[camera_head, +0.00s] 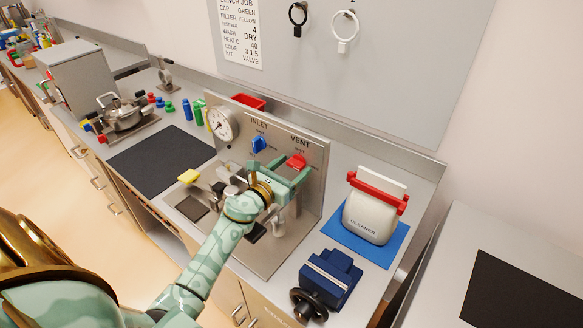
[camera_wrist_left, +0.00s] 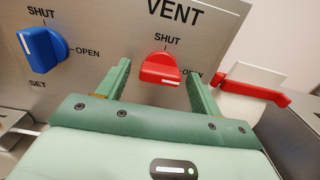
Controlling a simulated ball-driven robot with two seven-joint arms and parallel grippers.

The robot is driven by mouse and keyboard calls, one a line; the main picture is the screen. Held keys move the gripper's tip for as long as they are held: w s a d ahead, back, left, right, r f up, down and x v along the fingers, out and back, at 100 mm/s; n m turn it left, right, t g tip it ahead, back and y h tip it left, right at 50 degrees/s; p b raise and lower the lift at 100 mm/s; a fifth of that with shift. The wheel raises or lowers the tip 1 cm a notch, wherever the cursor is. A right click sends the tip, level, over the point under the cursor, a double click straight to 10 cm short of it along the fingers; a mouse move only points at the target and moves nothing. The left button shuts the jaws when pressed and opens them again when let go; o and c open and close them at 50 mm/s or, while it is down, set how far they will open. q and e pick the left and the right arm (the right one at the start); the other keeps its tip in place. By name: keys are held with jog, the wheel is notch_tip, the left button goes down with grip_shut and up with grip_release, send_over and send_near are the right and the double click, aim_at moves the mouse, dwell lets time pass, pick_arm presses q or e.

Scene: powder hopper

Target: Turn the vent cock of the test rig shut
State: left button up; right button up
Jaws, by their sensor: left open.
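The red vent cock (camera_head: 297,161) is on the upright steel panel of the test rig (camera_head: 316,150), under the word VENT. In the left wrist view the red cock (camera_wrist_left: 161,69) lies between my finger tips, with SHUT printed above it and OPEN, partly hidden, at its right. Its grip looks roughly level, with a white mark low on its front. My left gripper (camera_head: 279,172) is open in front of the panel. In the left wrist view its fingers (camera_wrist_left: 158,78) stand either side of the cock, apparently with gaps. My right gripper is out of view.
A blue inlet knob (camera_head: 259,143) and a round gauge (camera_head: 222,124) are left of the cock. A blue vise (camera_head: 328,279) is nearer. A black mat (camera_head: 160,160) lies clear at left.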

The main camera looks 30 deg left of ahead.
pick_arm(q)
jog(key=shift+w, duration=0.15)
jog(key=c, duration=1)
